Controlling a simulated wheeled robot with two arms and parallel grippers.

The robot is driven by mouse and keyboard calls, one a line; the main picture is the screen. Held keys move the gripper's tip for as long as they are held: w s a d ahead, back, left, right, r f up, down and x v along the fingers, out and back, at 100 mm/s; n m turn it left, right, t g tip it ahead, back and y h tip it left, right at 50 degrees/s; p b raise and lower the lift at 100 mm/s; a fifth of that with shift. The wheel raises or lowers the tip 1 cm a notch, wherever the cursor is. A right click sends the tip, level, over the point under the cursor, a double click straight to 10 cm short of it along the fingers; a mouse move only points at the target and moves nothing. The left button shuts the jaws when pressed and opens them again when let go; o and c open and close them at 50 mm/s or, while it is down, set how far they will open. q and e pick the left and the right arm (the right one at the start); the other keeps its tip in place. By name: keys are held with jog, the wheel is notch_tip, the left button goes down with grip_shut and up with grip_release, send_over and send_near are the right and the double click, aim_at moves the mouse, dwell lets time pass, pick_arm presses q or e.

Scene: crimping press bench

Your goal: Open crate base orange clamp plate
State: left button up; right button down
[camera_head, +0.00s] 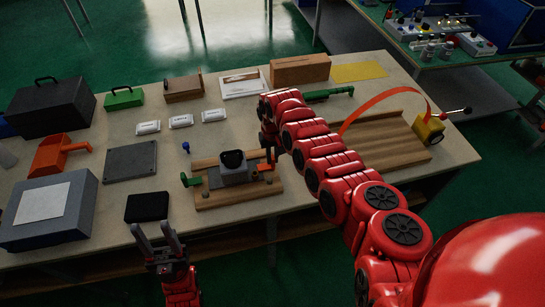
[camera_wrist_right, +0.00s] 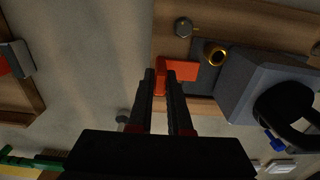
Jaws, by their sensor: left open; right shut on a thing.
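A wooden base (camera_head: 240,203) on the bench carries a grey block (camera_head: 236,175) with a black top piece (camera_head: 232,159). A green clamp (camera_head: 190,180) is at its left end and an orange clamp plate (camera_head: 266,166) at its right. In the right wrist view the orange clamp plate (camera_wrist_right: 184,72) lies beside the grey block (camera_wrist_right: 250,84), near a brass ring (camera_wrist_right: 214,54). My right gripper (camera_wrist_right: 160,74) is shut on the plate's orange part; in the head view my arm mostly hides it. My left gripper (camera_head: 158,236) is open and empty at the bench's front edge.
A black pad (camera_head: 147,207), a grey plate (camera_head: 131,162), a grey box (camera_head: 50,212) and an orange scoop (camera_head: 57,154) are to the left. Several white packs (camera_head: 181,121) lie behind the base. A wooden tray (camera_head: 385,145) with an orange band is to the right.

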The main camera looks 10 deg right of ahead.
dwell(0.6)
jog(key=shift+d, duration=1.65)
jog(key=c, duration=0.8)
grip_release()
jog(key=shift+a, duration=0.1)
jog(key=shift+c, duration=0.2)
jog(key=shift+r, duration=0.5)
notch_tip(320, 180, up, 16)
jog(key=b, duration=0.2)
jog(key=shift+r, duration=0.2)
